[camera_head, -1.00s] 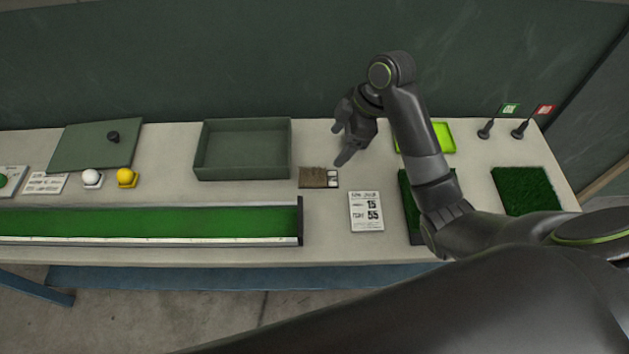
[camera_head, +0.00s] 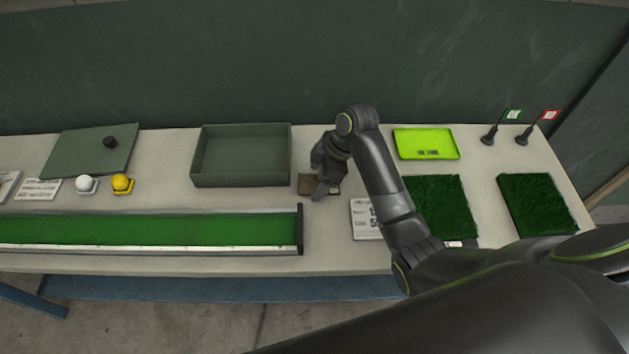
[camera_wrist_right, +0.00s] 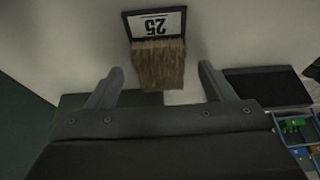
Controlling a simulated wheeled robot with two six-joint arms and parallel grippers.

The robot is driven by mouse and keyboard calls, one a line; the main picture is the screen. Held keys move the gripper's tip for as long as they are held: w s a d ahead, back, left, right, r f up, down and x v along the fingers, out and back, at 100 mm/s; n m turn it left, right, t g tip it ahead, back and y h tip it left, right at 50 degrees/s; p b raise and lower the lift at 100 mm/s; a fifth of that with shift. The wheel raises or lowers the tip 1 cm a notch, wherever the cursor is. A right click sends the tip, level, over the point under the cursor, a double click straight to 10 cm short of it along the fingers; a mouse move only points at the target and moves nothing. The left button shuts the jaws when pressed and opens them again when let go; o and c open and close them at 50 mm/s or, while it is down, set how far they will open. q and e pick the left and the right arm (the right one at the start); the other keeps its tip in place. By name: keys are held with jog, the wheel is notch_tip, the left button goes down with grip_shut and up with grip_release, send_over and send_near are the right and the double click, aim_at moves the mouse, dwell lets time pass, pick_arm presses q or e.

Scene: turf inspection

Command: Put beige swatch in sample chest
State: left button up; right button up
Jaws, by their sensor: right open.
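The beige swatch (camera_head: 306,184) lies on the table right of the sample chest, partly hidden behind my right gripper (camera_head: 322,190). In the right wrist view the swatch (camera_wrist_right: 158,62) shows brown bristly pile and a dark-edged white label reading 25. My right gripper (camera_wrist_right: 160,85) is open there, with one finger on each side of the swatch's near end and visible gaps between. The sample chest (camera_head: 240,182) is an open, empty grey-green box at the table's back. Its likely lid (camera_head: 85,152), with a dark knob, lies to the left. My left gripper is not in view.
A green turf strip in a tray (camera_head: 150,232) runs along the front left. A white score card (camera_head: 362,217), two dark green turf squares (camera_head: 535,203), a lime tray (camera_head: 425,143) and two small flags (camera_head: 513,115) are to the right. White and yellow balls (camera_head: 122,182) sit left.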

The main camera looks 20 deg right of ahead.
jog(key=shift+a+f, duration=0.15)
jog(key=shift+f, duration=0.2)
jog(key=shift+c, duration=0.2)
jog(key=shift+r, duration=0.1)
jog(key=c, duration=1)
